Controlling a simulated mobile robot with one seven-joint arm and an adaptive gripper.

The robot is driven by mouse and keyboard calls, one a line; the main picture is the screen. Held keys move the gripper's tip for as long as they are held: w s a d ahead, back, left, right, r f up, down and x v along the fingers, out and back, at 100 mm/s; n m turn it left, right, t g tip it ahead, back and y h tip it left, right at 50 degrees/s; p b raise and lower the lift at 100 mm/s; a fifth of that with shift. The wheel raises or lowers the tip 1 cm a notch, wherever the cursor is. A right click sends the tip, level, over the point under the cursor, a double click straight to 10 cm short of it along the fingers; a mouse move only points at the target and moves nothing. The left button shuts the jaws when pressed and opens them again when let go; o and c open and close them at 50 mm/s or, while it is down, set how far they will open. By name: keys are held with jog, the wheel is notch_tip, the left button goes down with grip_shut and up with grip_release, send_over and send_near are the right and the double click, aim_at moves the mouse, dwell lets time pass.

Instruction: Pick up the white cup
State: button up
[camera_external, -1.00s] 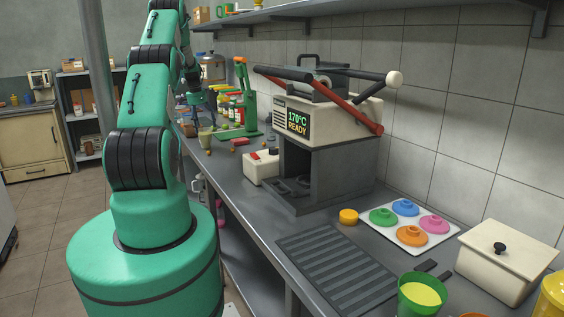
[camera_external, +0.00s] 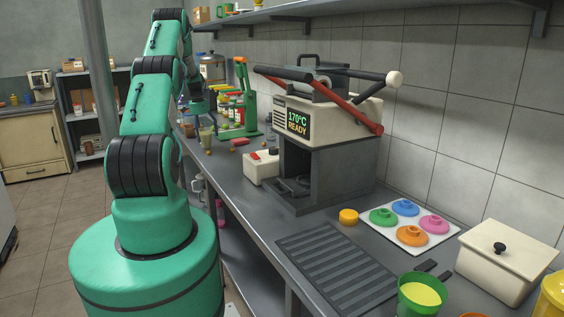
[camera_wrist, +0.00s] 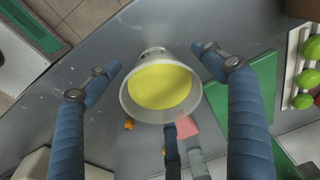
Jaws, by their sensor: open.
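A whitish cup with yellow contents (camera_wrist: 128,104) fills the middle of the wrist view. My gripper (camera_wrist: 156,58) is open, with one blue-grey finger on each side of the cup. Gaps show between both fingers and the cup's wall, so they do not look shut on it. In the external view the cup (camera_external: 206,140) stands small on the far part of the grey counter. My gripper (camera_external: 203,108) is just above and around it there, partly hidden by my arm.
Small brown-orange bits (camera_wrist: 128,125) and a pink-red piece (camera_wrist: 186,127) lie near the cup. A green board (camera_wrist: 262,80) and green stand (camera_external: 248,100) are to the right. The press (camera_external: 330,150) and a cream box (camera_external: 260,168) stand closer along the counter.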

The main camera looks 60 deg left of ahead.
jog(key=c, duration=1.5)
jog(key=shift+r, duration=0.45)
jog(key=shift+s+d+r+p, duration=0.65)
jog(key=shift+s+d, duration=0.4)
jog(key=shift+d, duration=1.3)
jog(key=shift+s+d+r+p, duration=0.65)
jog(key=shift+s+d, duration=0.45)
jog(key=shift+d, duration=1.3)
jog(key=shift+s+d+r+p, duration=0.5)
jog(key=shift+s+d+r, duration=0.4)
jog(key=shift+d, duration=1.45)
jog(key=shift+s+d+f, duration=0.15)
jog(key=shift+s, duration=0.1)
